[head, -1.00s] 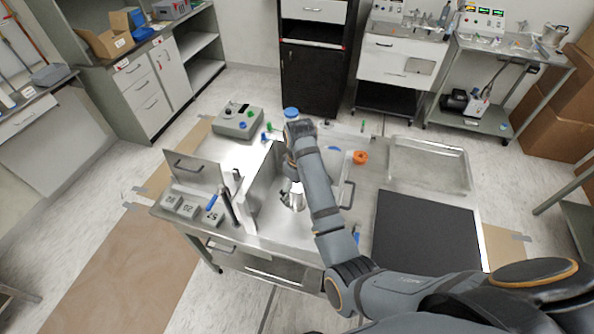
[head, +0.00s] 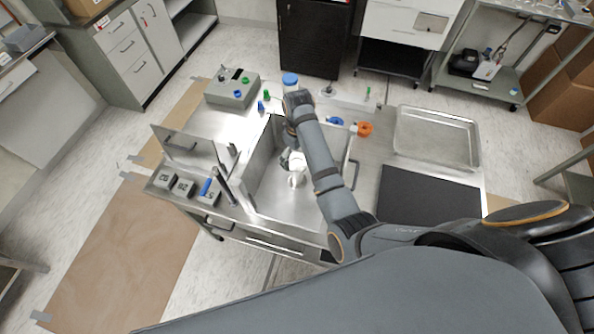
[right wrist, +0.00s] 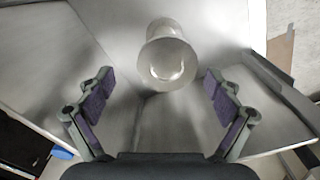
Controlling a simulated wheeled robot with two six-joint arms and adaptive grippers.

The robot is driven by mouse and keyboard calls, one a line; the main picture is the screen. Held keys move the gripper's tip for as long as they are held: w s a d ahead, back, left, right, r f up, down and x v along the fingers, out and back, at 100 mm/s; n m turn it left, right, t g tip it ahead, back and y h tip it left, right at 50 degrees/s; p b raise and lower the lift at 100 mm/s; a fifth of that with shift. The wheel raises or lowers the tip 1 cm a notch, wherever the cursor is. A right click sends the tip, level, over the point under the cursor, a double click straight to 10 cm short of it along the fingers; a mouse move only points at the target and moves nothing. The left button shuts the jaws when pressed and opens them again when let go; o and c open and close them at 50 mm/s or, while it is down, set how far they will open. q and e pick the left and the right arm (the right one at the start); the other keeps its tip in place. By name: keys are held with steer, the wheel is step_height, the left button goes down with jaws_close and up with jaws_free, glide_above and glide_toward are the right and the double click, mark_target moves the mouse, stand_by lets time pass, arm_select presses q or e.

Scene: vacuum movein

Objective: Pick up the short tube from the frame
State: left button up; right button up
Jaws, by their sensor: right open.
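The short tube is a shiny metal cylinder with a flanged rim (right wrist: 168,62), in the upper middle of the right wrist view. In the head view it is a small bright shape (head: 297,177) inside the open metal box-like frame (head: 262,165), partly hidden by my wrist. My right gripper (right wrist: 150,80) is open, with one purple-padded finger on each side, and the tube lies ahead of and between the fingertips, apart from both. In the head view my right gripper (head: 290,158) hangs over the frame, largely hidden by my arm. My left gripper is not in view.
A metal tray (head: 437,137) and a black mat (head: 430,195) lie at right. Small grey blocks (head: 185,187) sit at front left. Upright metal walls surround the tube.

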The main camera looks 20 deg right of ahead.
mark_target(297, 162)
steer(key=f, duration=0.4)
steer(key=shift+s+a, duration=0.35)
steer(key=shift+s, duration=0.05)
steer(key=shift+f, duration=0.3)
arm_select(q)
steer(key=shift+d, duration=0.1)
arm_select(e)
steer(key=shift+w, duration=0.1)
jaws_close()
